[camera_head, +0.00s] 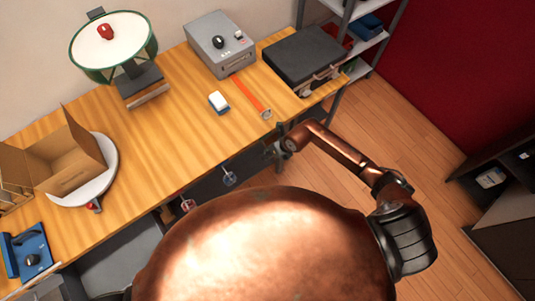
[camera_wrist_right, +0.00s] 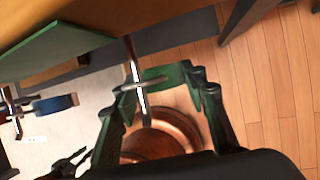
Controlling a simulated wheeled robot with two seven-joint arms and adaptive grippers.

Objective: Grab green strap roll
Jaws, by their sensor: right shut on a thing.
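The green strap roll (camera_wrist_right: 168,75) is in the right wrist view, between the fingers of my right gripper (camera_wrist_right: 160,88). My right gripper is shut on it. A metal hook rod runs down beside or through the roll; I cannot tell which. In the head view my right gripper (camera_head: 276,148) is at the table's front edge, and the roll cannot be made out there. My left gripper is not in view.
A blue strap roll (camera_head: 229,178) and a red one (camera_head: 187,206) hang below the front edge of the wooden table (camera_head: 180,130). The blue roll also shows in the wrist view (camera_wrist_right: 52,105). A black case (camera_head: 303,55) and grey box (camera_head: 220,45) stand at the back.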

